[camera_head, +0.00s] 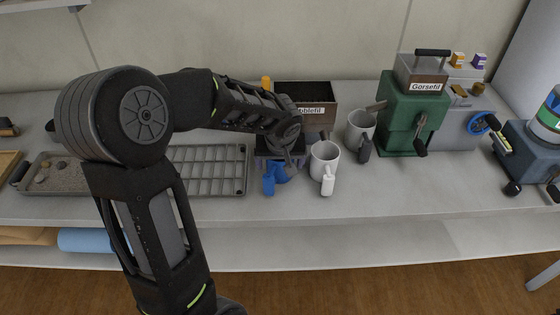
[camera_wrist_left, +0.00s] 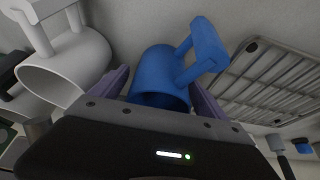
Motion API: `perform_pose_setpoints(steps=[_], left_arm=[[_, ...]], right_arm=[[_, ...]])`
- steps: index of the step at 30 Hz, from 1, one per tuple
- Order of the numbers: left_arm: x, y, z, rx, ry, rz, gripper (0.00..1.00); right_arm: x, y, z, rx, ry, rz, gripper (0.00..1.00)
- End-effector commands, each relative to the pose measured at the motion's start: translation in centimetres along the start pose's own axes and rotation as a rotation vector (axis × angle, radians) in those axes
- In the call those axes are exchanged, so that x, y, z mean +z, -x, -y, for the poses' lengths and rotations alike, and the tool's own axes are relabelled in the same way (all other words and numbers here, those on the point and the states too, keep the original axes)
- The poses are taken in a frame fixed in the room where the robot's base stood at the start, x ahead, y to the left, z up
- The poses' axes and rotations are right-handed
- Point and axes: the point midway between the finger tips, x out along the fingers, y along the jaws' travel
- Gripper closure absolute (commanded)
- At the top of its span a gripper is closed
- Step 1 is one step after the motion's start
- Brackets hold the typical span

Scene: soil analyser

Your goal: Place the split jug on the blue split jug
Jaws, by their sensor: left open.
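The blue split jug (camera_head: 270,180) stands on the bench, partly hidden by my left arm. In the left wrist view the blue jug (camera_wrist_left: 162,72) lies between the two purple fingers of my left gripper (camera_wrist_left: 158,82), its handle pointing away. The left gripper (camera_head: 280,160) is open, with a finger on each side of the jug; I cannot tell whether they touch it. A white split jug (camera_head: 323,158) with a white handle stands just right of the blue one, and also shows in the left wrist view (camera_wrist_left: 70,70). A grey jug (camera_head: 359,126) with a dark handle stands behind it.
A grey slotted tray (camera_head: 232,188) lies left of the blue jug. A labelled bin (camera_head: 312,92) stands behind. A green "Gorsefil" machine (camera_head: 398,110) stands to the right. A shallow tray of soil (camera_head: 70,180) is far left. Bare bench lies in front of the white jug.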

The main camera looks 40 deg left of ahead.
Motion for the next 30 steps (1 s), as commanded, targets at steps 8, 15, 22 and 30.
perform_pose_setpoints(steps=[8,15,22,30], left_arm=[[-0.2,3.7,-0.1,0.003,0.000,-0.005,0.15],[-0.2,8.8,-0.1,0.003,0.002,-0.005,0.15],[-0.1,11.8,0.0,0.001,0.000,-0.002,0.15],[0.0,12.2,0.0,0.000,0.000,0.001,0.15]], right_arm=[[0.0,0.0,0.0,0.000,0.000,0.000,0.64],[0.0,-0.2,-0.1,0.000,0.000,0.000,0.64],[0.0,-0.3,-0.1,0.000,0.000,0.000,0.64],[0.0,-0.3,-0.1,0.000,0.000,0.000,0.64]])
